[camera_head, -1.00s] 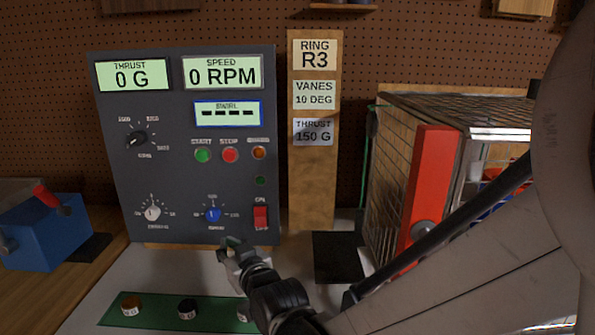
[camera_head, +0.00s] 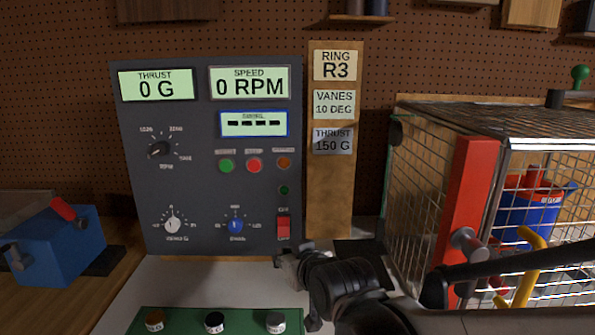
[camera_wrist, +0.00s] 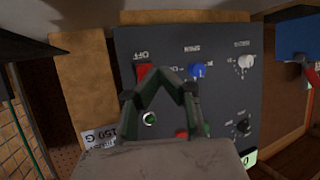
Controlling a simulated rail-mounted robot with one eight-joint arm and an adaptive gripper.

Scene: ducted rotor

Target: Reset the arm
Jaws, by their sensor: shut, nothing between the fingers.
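My gripper (camera_head: 290,256) is in front of the lower right part of the dark control panel (camera_head: 200,120), below the red switch (camera_head: 283,228). In the wrist view my gripper (camera_wrist: 170,72) is shut with its fingertips together and nothing between them. The panel (camera_wrist: 220,110) appears upside down behind it there, with the red OFF switch (camera_wrist: 144,72) and a blue knob (camera_wrist: 197,70) near the fingers. I cannot tell whether the fingers touch the panel. The displays read thrust 0 G and speed 0 RPM.
A wire cage (camera_head: 420,175) with a red bar (camera_head: 466,210) stands at right, a blue and red rotor unit inside. A wooden post (camera_head: 330,200) carries labels. A green strip (camera_head: 185,318) with several round pieces lies in front. A blue box (camera_head: 55,245) sits at left.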

